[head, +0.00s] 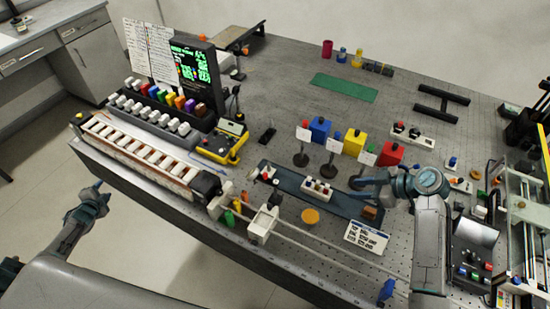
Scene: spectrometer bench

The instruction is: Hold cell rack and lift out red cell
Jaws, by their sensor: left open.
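A small white rack (317,189) with small dark and reddish pieces in it stands on a dark blue plate (288,181) mid-bench. I take it for the cell rack; the red cell is too small to make out surely. My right gripper (360,182) reaches in from the right over the plate, a little right of the rack and apart from it. Its fingers are too small to show whether it is open or shut. My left gripper (97,187) is open and empty, off the bench's front left edge, far from the rack.
Blue (320,130), yellow (354,142) and red (391,154) blocks with signs on stands are behind the plate. A long white slotted rack (135,151) lines the front left edge. Rails (325,262) run along the front. The back middle is mostly clear around a green mat (344,88).

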